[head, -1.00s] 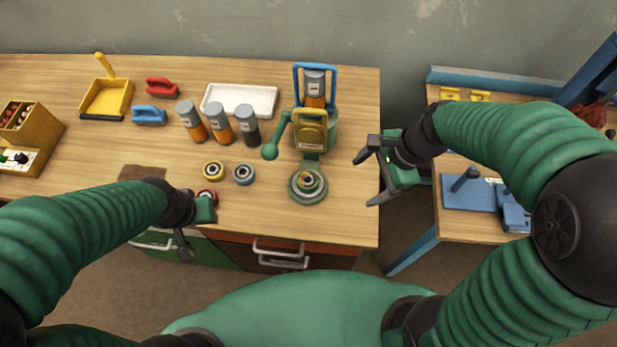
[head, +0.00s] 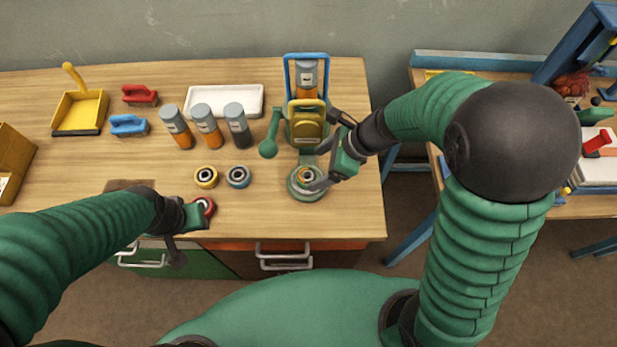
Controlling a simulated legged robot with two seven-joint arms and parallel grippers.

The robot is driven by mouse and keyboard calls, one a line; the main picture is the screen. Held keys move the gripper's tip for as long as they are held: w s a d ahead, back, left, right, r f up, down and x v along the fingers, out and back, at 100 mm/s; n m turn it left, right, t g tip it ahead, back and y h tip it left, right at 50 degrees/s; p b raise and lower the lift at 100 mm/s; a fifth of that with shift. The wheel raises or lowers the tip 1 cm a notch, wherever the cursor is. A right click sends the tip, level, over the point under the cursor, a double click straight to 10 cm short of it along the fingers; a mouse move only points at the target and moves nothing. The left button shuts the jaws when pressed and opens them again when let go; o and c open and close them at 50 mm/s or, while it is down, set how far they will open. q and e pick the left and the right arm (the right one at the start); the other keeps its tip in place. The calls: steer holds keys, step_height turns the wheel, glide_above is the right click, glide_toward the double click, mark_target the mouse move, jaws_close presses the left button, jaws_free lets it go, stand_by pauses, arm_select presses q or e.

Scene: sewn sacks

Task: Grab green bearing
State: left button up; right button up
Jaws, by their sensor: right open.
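A bearing (head: 307,174) with a bright ring and dark centre sits on the round green base of the press (head: 306,125). Green surrounds it, and I cannot tell where the bearing ends and the base begins. My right gripper (head: 314,170) is open, with its fingers reaching left over the right side of that base. The lower finger partly covers the bearing; contact is unclear. My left gripper (head: 182,238) hangs at the bench's front edge beside a red bearing (head: 206,206); its jaws are not clear.
A yellow bearing (head: 206,177) and a blue bearing (head: 238,177) lie left of the press. Three grey-capped bottles (head: 206,125) stand behind them, before a white tray (head: 224,101). The bench (head: 345,220) is clear at its front right.

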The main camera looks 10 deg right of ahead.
mark_target(309, 175)
steer(key=x, duration=0.2)
steer(key=shift+a+f, duration=0.15)
steer(key=shift+a, duration=0.25)
steer(key=f, duration=0.1)
steer(key=f+b, duration=0.1)
steer(key=shift+w+a+f, duration=0.15)
steer(key=shift+w+f, duration=0.15)
steer(key=shift+f, duration=0.05)
steer(key=shift+w+d+f, duration=0.15)
steer(key=shift+d+f, duration=0.05)
steer(key=shift+f, duration=0.1)
steer(key=shift+d, duration=0.3)
steer(key=shift+a, duration=0.3)
steer(key=c, duration=0.4)
steer(key=shift+a, duration=0.3)
steer(key=c, duration=0.9)
arm_select(q)
steer(key=shift+s+a+f, duration=0.1)
steer(key=shift+f, duration=0.45)
arm_select(e)
steer(key=shift+d, duration=0.3)
jaws_close()
